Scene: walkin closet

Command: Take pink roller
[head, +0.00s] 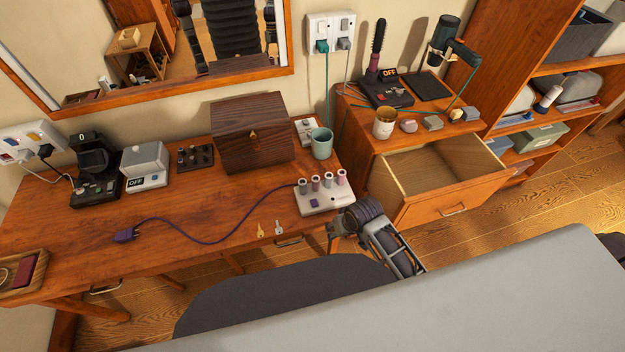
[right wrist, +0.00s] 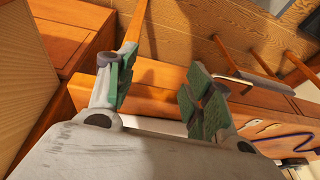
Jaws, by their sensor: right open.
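A white roller base (head: 325,202) sits at the right front of the wooden table and holds several small upright rollers. A pink roller (head: 341,177) is at the right end of the row, and another pinkish roller (head: 315,183) stands second from the left; the others look grey. My right gripper (head: 338,228) is just in front of the base, by the table's front right edge, apart from the rollers. In the right wrist view the right gripper (right wrist: 160,82) is open, with nothing between its fingers. No roller shows there. My left gripper is not in view.
A purple cable (head: 195,236) runs left from the base. Two keys (head: 270,230) lie at the front edge. A teal mug (head: 321,143) and a dark wooden box (head: 252,133) stand behind the base. An open drawer (head: 445,172) juts out at right.

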